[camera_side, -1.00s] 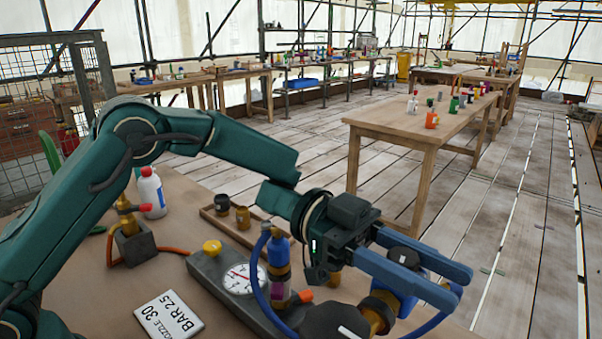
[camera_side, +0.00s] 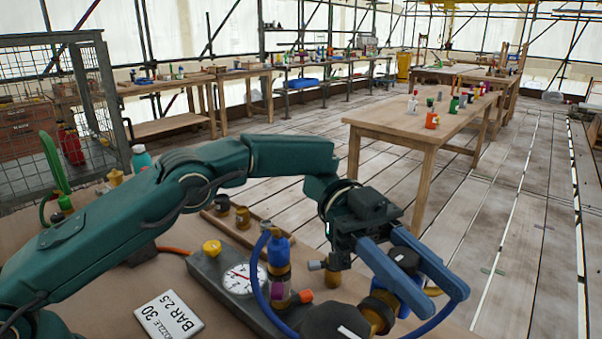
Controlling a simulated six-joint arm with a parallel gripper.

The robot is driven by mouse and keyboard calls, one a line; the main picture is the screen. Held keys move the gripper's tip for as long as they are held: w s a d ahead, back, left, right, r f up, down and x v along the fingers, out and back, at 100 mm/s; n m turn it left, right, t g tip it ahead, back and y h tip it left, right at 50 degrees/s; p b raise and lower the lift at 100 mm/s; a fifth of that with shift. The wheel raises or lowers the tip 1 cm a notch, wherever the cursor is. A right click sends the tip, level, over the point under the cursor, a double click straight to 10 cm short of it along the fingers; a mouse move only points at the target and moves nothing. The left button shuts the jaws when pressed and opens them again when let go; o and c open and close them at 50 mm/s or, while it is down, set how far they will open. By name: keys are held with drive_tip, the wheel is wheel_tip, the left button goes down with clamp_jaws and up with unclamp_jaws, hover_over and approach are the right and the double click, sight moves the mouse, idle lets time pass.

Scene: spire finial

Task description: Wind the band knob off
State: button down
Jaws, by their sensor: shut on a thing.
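The band knob (camera_side: 404,258) looks like a dark round cap on top of a blue-bodied fitting at the lower right. My gripper (camera_side: 430,290) has two long blue fingers that point down and to the right, one on each side of the dark cap. It is shut on the knob, though the near finger hides part of the contact and much of the blue body. A brass fitting (camera_side: 380,308) sits just left of the fingertips, joined to a black round part (camera_side: 335,322).
A grey gauge block (camera_side: 238,280) with a yellow knob, a blue-topped cylinder (camera_side: 279,255) and blue hoses crowd the bench left of my gripper. A label card (camera_side: 168,314) lies in front.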

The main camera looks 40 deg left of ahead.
sight(393, 251)
drive_tip(key=shift+r, duration=0.1)
drive_tip(key=c, duration=0.5)
unclamp_jaws()
drive_tip(key=shift+a, duration=0.1)
drive_tip(key=shift+v, duration=2.55)
